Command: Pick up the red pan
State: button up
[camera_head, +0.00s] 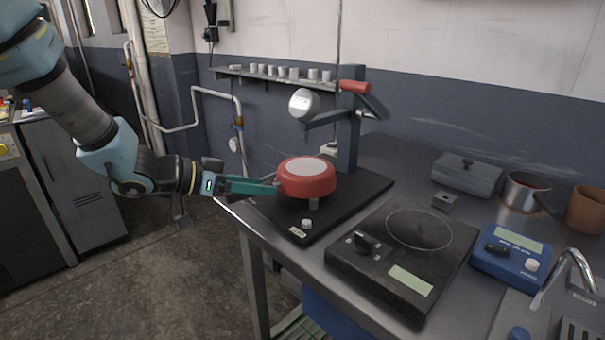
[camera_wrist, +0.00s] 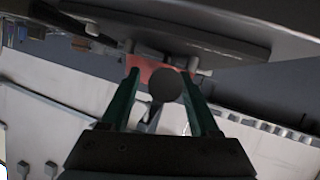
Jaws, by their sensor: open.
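The red pan (camera_head: 307,180) is a round red body with a pale grey disc on top. It sits on a dark stand base (camera_head: 335,208) at the left end of the counter. My gripper (camera_head: 276,187) comes in from the left, roughly level, with its green fingertips at the pan's left edge; I cannot tell whether they touch. In the wrist view, which is upside down, the two green fingers (camera_wrist: 160,74) are apart, with a red part of the pan (camera_wrist: 148,66) showing between and beyond their tips. I cannot make out a pan handle.
A post (camera_head: 349,135) with a red grip and a round pale dial (camera_head: 303,104) stands just behind and above the pan. A black hot plate (camera_head: 400,250) is to the right. A grey-lidded box (camera_head: 467,177), a small pot (camera_head: 523,192) and a blue device (camera_head: 512,256) stand farther right.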

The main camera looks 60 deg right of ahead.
jog(key=shift+s+d+f, duration=0.15)
jog(key=shift+d+f, duration=0.05)
jog(key=shift+d, duration=0.1)
jog(key=shift+c, duration=0.2)
grip_shut()
jog(key=shift+r, duration=0.1)
dwell(0.3)
